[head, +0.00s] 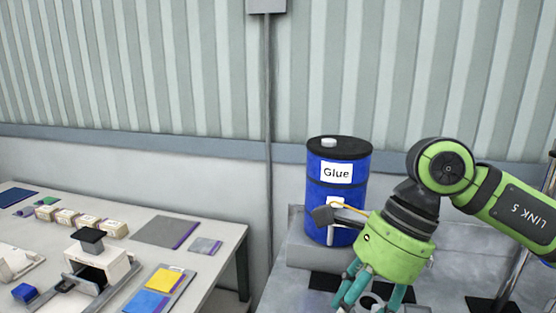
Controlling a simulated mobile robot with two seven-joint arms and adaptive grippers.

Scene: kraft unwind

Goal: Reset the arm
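My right arm comes in from the right, with a green gripper (372,295) hanging at its end, pointing down. Its teal fingers stand apart where they show, and the bottom edge of the picture cuts off their tips. A small grey ring-like shape shows between the fingers; I cannot tell whether it is held. The gripper is in front of and to the right of a blue drum (318,185) labelled "Glue". My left gripper is not in view.
The drum stands on a grey raised surface (300,252). At left, a white table (215,237) holds small boxes (88,226), flat pads (165,231), a stamp-like device (98,264) and a blue block (25,292). A gap separates table and grey surface. A corrugated wall closes the back.

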